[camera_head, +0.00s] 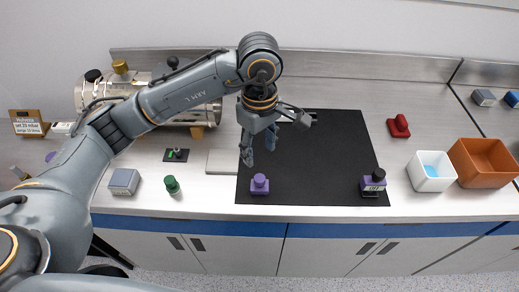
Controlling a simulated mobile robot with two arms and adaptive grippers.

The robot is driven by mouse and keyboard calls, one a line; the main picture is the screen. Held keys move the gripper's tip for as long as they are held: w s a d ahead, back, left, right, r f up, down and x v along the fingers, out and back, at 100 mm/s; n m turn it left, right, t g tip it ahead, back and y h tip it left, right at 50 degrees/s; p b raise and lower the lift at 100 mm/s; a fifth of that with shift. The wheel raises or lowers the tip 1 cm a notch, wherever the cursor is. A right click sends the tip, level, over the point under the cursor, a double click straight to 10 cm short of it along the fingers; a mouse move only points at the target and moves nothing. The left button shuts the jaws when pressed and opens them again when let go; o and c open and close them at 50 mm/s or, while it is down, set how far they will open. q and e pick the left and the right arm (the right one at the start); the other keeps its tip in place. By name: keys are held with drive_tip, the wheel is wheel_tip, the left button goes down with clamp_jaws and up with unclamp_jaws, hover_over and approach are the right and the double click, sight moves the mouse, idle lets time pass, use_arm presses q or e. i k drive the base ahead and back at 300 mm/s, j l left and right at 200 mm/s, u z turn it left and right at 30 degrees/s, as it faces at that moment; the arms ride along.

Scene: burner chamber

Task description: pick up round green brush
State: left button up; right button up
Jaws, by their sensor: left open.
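The round green brush (172,185) stands upright near the front edge of the counter at the left, between a grey-blue block and the black mat. My left gripper (259,154) is open and empty, pointing down over the left part of the black mat (320,160). It is to the right of the green brush and apart from it. My right gripper is not in view.
A grey-blue block (124,181) sits just left of the brush. A small dark holder with a green part (175,155) lies behind it. Purple objects (260,184) (374,185) stand on the mat. A metal cylinder (150,95) is behind. White (431,184) and orange (486,182) bins stand right.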

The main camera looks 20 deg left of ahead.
sight(173, 186)
drive_tip(key=u, duration=1.4)
